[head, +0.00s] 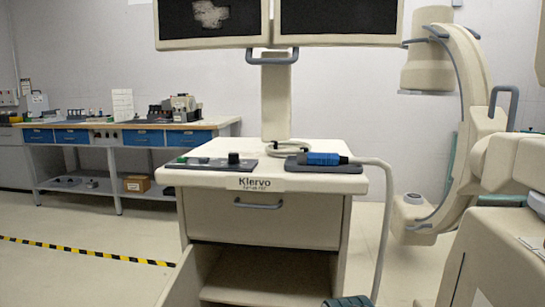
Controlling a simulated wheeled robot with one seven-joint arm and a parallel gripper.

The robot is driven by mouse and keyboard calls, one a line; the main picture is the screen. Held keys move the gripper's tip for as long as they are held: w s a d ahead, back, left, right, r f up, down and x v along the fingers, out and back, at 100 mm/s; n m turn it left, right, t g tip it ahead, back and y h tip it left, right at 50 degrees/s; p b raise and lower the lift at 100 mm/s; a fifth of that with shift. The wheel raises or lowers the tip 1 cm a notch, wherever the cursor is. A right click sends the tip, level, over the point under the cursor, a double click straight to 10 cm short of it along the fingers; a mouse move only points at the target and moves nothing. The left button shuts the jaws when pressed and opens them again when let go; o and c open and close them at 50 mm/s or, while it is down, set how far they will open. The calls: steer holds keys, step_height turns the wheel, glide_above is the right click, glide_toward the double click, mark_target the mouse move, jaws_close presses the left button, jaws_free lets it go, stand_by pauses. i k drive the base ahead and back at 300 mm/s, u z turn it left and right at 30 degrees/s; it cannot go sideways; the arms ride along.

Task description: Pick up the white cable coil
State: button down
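A pale, off-white coil (262,151) lies on the top of the cart (220,178) in the head view. It sits at the foot of the monitor column, towards the back of the top, and is small and partly blended with the pale surface. A thicker white cable (386,200) runs from a blue connector (322,158) over the cart's right edge and hangs down towards the floor. My gripper is not in view.
A dark control panel (210,164) lies left of the coil. Twin monitors (212,20) stand above on a column (275,100). A C-shaped machine (470,130) stands close on the right. A workbench (130,126) is at the back left. Floor at left is open.

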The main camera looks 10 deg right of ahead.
mark_target(271, 148)
steer(key=k, duration=0.65)
steer(key=u, duration=0.4)
steer(key=i, duration=1.05)
steer(key=z, duration=0.55)
